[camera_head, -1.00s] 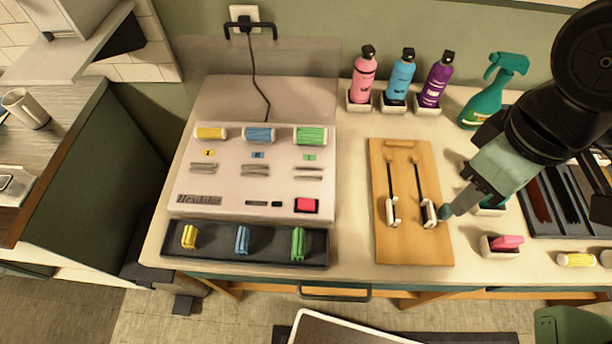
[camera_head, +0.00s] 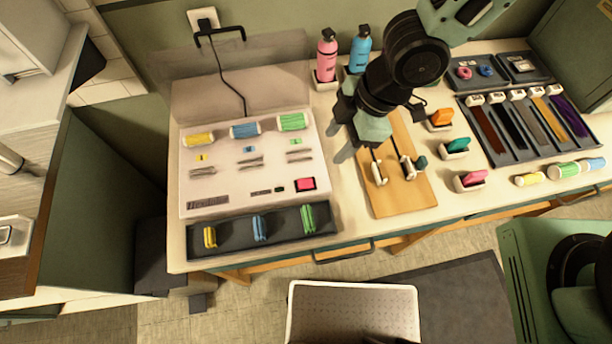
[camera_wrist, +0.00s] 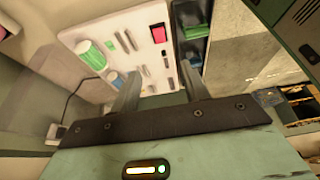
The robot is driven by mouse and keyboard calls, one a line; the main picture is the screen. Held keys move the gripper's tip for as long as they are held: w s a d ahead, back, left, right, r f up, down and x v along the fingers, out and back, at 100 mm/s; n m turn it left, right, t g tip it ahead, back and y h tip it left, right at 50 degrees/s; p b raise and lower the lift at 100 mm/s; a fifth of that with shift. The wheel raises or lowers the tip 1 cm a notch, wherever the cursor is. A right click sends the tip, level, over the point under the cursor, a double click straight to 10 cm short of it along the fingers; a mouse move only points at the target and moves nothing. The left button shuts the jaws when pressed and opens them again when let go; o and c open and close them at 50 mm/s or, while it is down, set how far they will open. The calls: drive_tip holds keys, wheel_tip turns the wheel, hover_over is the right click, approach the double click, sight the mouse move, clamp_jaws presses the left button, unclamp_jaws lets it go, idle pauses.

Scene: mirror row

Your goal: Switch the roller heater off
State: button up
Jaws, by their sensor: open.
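The roller heater (camera_head: 230,165) is a pale box with yellow, blue and green rollers along its back. Its red switch (camera_head: 306,184) sits at the front right of the panel, with a small green spot left of it. The switch also shows in the wrist view (camera_wrist: 158,33), above and beyond my fingertips. My gripper (camera_head: 352,148) is open and empty. It hangs just right of the heater, over the left edge of the wooden board, apart from the switch. In the wrist view my fingers (camera_wrist: 160,76) point toward the heater panel.
A black tray (camera_head: 283,224) with coloured clips lies along the heater's front. The wooden board (camera_head: 400,202) with two white-handled tools is to the right. Pink (camera_head: 326,57) and blue (camera_head: 360,48) bottles stand behind. A cord (camera_head: 228,75) runs from the heater to a wall socket.

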sight(304, 183)
drive_tip(key=b+x, duration=0.4)
drive_tip(key=x, duration=1.1)
drive_tip(key=shift+f, duration=0.15)
